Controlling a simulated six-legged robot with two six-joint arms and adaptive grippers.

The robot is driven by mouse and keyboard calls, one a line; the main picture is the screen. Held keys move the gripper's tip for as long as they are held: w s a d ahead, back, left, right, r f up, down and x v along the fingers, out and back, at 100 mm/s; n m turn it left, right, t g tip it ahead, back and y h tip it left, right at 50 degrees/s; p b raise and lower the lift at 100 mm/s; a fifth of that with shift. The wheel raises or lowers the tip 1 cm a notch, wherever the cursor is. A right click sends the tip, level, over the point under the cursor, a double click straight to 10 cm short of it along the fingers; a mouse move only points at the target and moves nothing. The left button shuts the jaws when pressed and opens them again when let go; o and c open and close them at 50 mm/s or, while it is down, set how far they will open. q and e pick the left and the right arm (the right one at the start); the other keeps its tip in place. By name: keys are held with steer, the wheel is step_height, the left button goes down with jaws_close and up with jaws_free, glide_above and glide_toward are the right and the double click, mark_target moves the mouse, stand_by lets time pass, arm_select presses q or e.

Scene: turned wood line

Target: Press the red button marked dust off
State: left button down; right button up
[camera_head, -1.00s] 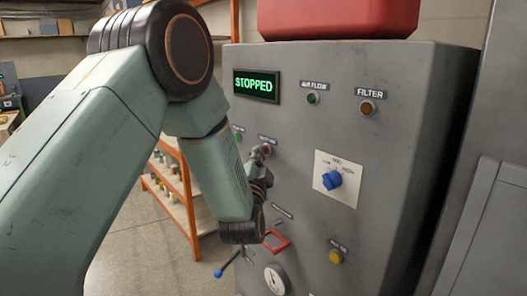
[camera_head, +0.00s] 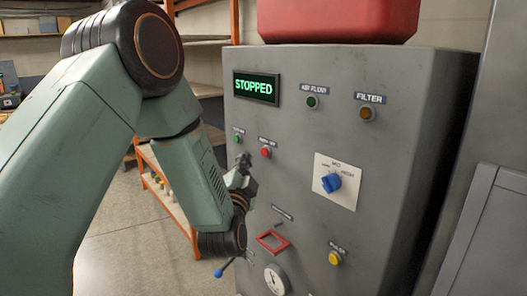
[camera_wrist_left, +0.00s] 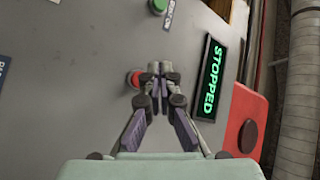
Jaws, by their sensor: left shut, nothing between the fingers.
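The red button (camera_head: 265,152) is on the grey cabinet front, under a small label too blurred to read fully. My left gripper (camera_head: 243,160) is shut and empty, just left of the red button and apart from it in the head view. In the left wrist view the shut fingertips (camera_wrist_left: 160,68) show beside the red button (camera_wrist_left: 134,79), which is partly hidden by a finger. The display (camera_head: 256,87) reads STOPPED in green; it also shows in the left wrist view (camera_wrist_left: 208,78). My right gripper is not in view.
A green button (camera_head: 237,139) is left of the red one. A green AIR FLOW lamp (camera_head: 312,102), an amber FILTER lamp (camera_head: 367,113), a blue knob (camera_head: 331,183), a yellow button (camera_head: 335,258) and a red frame (camera_head: 272,242) share the panel. An orange shelf (camera_head: 165,195) stands behind.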

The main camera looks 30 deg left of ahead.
arm_select(q)
steer(key=shift+s+a+p, duration=0.2)
steer(key=shift+s+a, duration=0.05)
steer(key=shift+s, duration=0.35)
steer(key=shift+s+a+p, duration=0.2)
steer(key=shift+s, duration=0.4)
steer(key=s+d+f+n+g+h+b, duration=0.2)
steer(key=s+d+f+g, duration=0.1)
steer(key=f, duration=0.6)
steer(key=s+d+f+n+g+h+b, duration=0.1)
steer(key=s+d+f+n+g+h, duration=0.15)
steer(key=f, duration=0.75)
steer(key=s+d+f+n+g+h+b, duration=0.2)
steer(key=s+d+f+g, duration=0.15)
steer(key=f, duration=0.55)
steer(key=s+d+f+g+b, duration=0.1)
steer(key=s+f+g+b, duration=0.2)
steer(key=s+f, duration=0.5)
steer(key=s+d+f+g+h+b, duration=0.1)
steer(key=s+d+f+g+b, duration=0.1)
steer(key=s+f, duration=0.7)
steer(key=s+d+f+n+g+b, duration=0.1)
steer(key=s+f+g+b, duration=0.4)
steer(key=s+f, duration=0.4)
steer(key=s+b, duration=0.1)
steer(key=s, duration=0.2)
steer(key=shift+d+f, duration=0.15)
steer(key=shift+f, duration=0.1)
